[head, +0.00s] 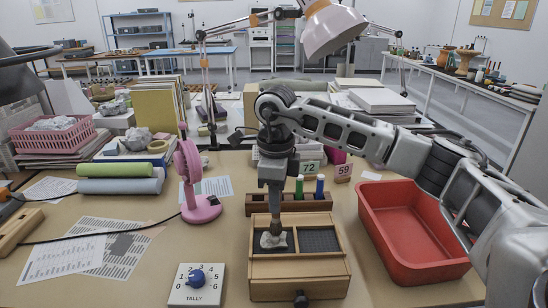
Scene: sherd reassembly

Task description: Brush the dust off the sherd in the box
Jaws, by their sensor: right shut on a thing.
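A wooden box (300,270) stands at the front middle of the table, with two dark-lined compartments. A pale sherd (267,243) lies in the left compartment; the right compartment looks empty. My right gripper (275,212) points straight down above the left compartment. It is shut on a brush (276,227), whose handle is mostly hidden between the fingers. The brush's lower end is at the sherd; I cannot tell whether it touches. My left gripper is not in view.
A red tray (422,274) stands right of the box. A wooden rack (260,204) with green and blue markers is behind the box. A pink fan (203,209) and a tally dial (196,284) stand to the left. Papers (110,245) lie farther left.

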